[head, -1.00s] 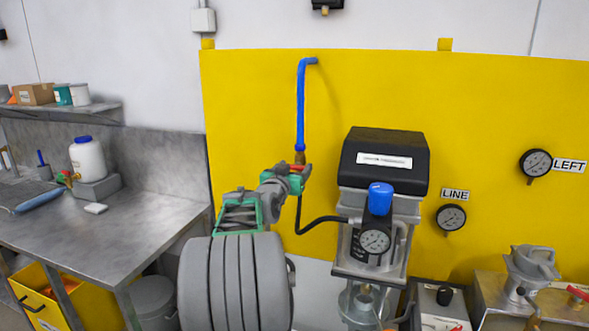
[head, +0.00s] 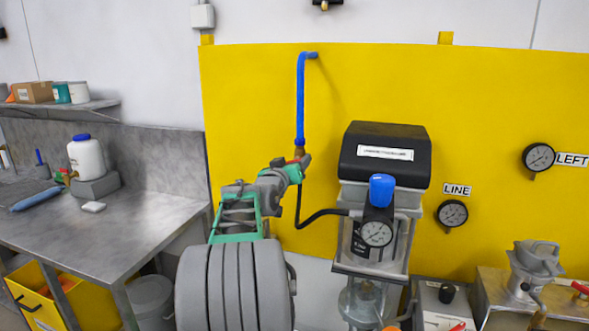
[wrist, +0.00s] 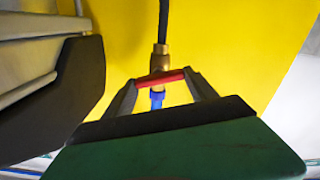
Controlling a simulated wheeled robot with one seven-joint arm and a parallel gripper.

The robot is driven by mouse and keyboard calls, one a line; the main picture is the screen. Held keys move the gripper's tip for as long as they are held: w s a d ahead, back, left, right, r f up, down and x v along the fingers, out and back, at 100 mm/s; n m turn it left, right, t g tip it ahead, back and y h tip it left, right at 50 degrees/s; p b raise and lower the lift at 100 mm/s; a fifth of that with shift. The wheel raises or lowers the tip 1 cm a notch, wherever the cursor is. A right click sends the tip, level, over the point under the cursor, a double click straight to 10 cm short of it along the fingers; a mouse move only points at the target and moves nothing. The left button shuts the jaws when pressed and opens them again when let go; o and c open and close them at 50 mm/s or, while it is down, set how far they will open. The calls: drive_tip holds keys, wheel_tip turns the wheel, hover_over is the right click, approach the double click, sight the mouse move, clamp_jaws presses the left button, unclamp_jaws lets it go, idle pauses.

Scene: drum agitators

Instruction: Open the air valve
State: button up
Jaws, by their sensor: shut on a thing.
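The air valve is a brass fitting (wrist: 160,62) with a red handle (wrist: 160,78), between a black hose and a blue pipe. In the wrist view the handle lies across the line of the pipe, slightly tilted. My gripper (wrist: 160,84) is shut on the red handle, one finger at each end of it. In the head view my gripper (head: 301,165) is at the lower end of the blue pipe (head: 300,100). It hides most of the valve there; only a bit of brass (head: 299,152) and red shows.
A black-topped machine (head: 384,155) with a blue knob (head: 382,190) and gauge (head: 377,233) stands just right of my gripper. The black hose (head: 318,215) runs to it. The yellow wall panel (head: 250,110) is close behind. A steel bench (head: 110,225) is at left.

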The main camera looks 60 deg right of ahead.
drive_tip(key=shift+w+f+n+b, duration=0.15)
drive_tip(key=shift+n+b, duration=0.4)
drive_tip(key=shift+n, duration=1.8)
drive_tip(key=shift+f+n+b, duration=0.2)
drive_tip(key=shift+n+b, duration=0.3)
drive_tip(key=shift+n, duration=1.9)
drive_tip(key=shift+w+f+n+b, duration=0.15)
drive_tip(key=shift+n+b, duration=0.4)
drive_tip(key=shift+n, duration=1.8)
drive_tip(key=o, duration=1)
drive_tip(key=shift+a, duration=0.1)
drive_tip(key=o, duration=0.4)
drive_tip(key=shift+s+r, duration=0.1)
drive_tip(key=shift+r, duration=0.05)
drive_tip(key=shift+c, duration=0.2)
drive_tip(key=s+a+b, duration=0.1)
drive_tip(key=a+b, duration=0.1)
drive_tip(key=a, duration=0.5)
drive_tip(key=shift+a, duration=0.35)
drive_tip(key=shift+s, duration=0.1)
